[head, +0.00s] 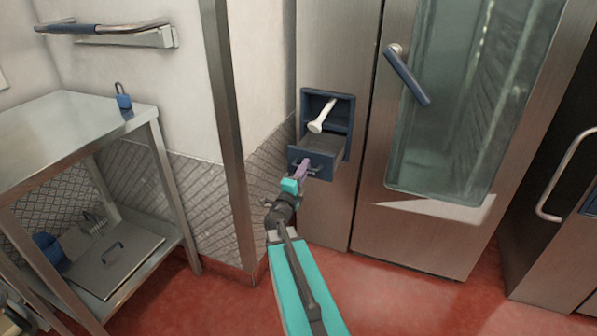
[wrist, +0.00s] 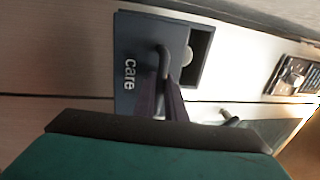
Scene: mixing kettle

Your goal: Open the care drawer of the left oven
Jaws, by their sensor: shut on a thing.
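The left oven (head: 345,45) is a tall steel unit with a glass door on its right part. Its care drawer (head: 318,160) is a small blue-fronted drawer low on the left panel, and it is pulled out from its blue frame. A grey tray bottom shows inside, with a white spout-like part above it. In the wrist view the drawer front (wrist: 126,75) reads "care" and a dark gap shows behind it. My gripper (head: 304,168) is shut on the drawer's handle (wrist: 163,65), with its purple fingers (wrist: 163,103) at the handle.
The oven's door handle (head: 407,75) slants across to the right of the drawer. A steel table (head: 75,130) with a lower shelf and a blue padlock-shaped item (head: 123,97) stands at left. A wall post (head: 230,130) is close to the left of the drawer. Red floor (head: 390,300) is clear in front.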

